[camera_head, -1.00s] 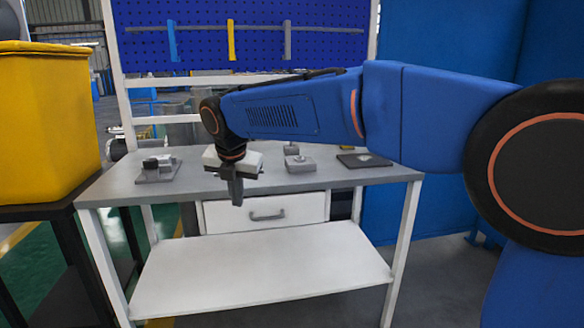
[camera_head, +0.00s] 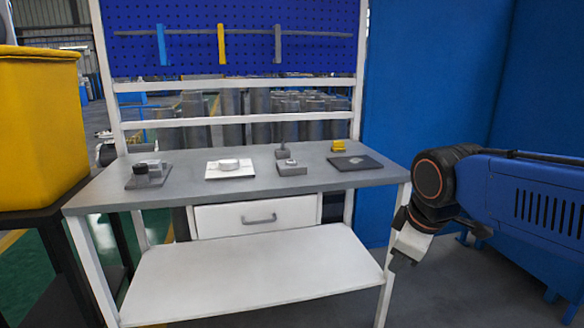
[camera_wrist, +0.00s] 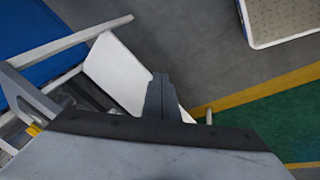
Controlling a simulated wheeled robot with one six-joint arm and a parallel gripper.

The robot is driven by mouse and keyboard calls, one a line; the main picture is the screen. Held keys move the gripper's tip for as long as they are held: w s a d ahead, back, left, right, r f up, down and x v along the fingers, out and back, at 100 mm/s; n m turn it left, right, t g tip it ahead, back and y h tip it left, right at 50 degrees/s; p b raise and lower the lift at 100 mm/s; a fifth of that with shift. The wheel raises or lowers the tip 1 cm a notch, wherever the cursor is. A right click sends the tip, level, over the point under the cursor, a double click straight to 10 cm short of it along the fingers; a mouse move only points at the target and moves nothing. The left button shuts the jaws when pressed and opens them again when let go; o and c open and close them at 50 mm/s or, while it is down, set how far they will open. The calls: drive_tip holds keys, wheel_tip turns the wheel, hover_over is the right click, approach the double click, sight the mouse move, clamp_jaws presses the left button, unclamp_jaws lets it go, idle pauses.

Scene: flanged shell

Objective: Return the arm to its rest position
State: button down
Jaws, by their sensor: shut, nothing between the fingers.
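My blue arm (camera_head: 535,195) is at the right of the head view, folded away from the workbench. My gripper hangs beside the bench's right front leg in the head view, its fingertips hard to make out there. In the wrist view my gripper (camera_wrist: 162,98) shows its dark fingers shut together with nothing between them. Below them are the floor and the bench's white lower shelf (camera_wrist: 125,75).
The grey workbench (camera_head: 255,186) carries a block fixture (camera_head: 149,172), a white plate with a round part (camera_head: 230,167), a grey block (camera_head: 291,167), a black pad (camera_head: 355,162) and a yellow item (camera_head: 338,146). A yellow bin (camera_head: 42,125) stands left. Blue panels stand right.

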drive_tip(key=s+d+f+m, duration=0.7)
drive_tip(key=s+m, duration=0.3)
drive_tip(key=s, duration=0.2)
drive_tip(key=shift+f+m, duration=0.3)
drive_tip(key=shift+f, duration=0.55)
